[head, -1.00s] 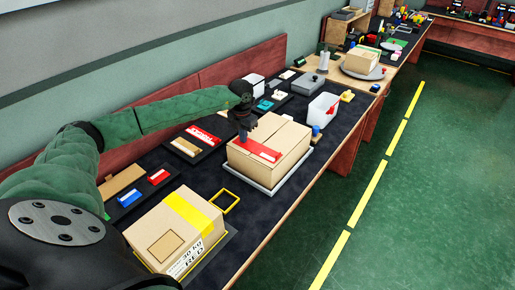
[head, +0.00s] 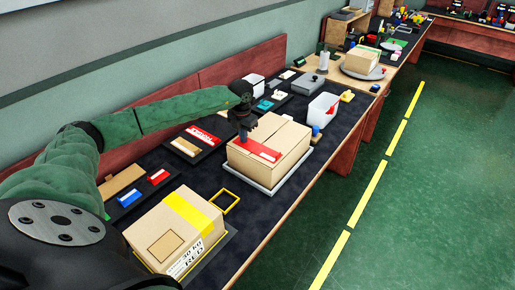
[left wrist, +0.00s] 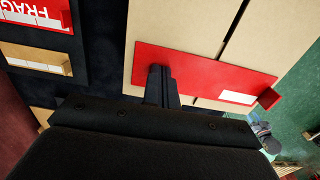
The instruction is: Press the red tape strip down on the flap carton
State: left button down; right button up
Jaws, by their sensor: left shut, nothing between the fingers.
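The flap carton (head: 283,137) is a tan box on a pale tray (head: 262,185) in the middle of the bench. The red tape strip (head: 262,152) lies across its near top edge; it also shows in the left wrist view (left wrist: 210,72), with a white label and a small raised red tab at its right end. My left gripper (left wrist: 160,78) is shut and empty, its fingertips at the left part of the strip. In the head view the gripper (head: 244,134) stands over the strip's left end; whether the tips touch it I cannot tell. My right gripper is not in view.
A yellow-taped carton (head: 172,232) stands nearer, beside a yellow square frame (head: 226,200). Trays of tape strips (head: 197,143) lie left of the flap carton. A white bin (head: 322,108) stands beyond it. Dark bench surface is free right of the yellow frame.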

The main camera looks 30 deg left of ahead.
pick_arm(q)
jog(key=shift+s+d+f, duration=0.1)
jog(key=shift+s+f, duration=0.1)
jog(key=shift+f, duration=0.35)
jog(key=shift+s+d+f, duration=0.1)
jog(key=shift+s+f, duration=0.05)
jog(key=shift+f, duration=0.35)
jog(key=shift+w+a+r+p, duration=0.15)
jog(key=shift+r+p, duration=0.1)
jog(key=shift+r, duration=0.35)
jog(key=shift+w+r+p, duration=0.15)
jog(key=shift+r+p, duration=0.1)
jog(key=shift+r, duration=0.3)
jog(key=shift+a+r+p, duration=0.15)
jog(key=shift+r+p, duration=0.3)
jog(key=shift+r, duration=1.55)
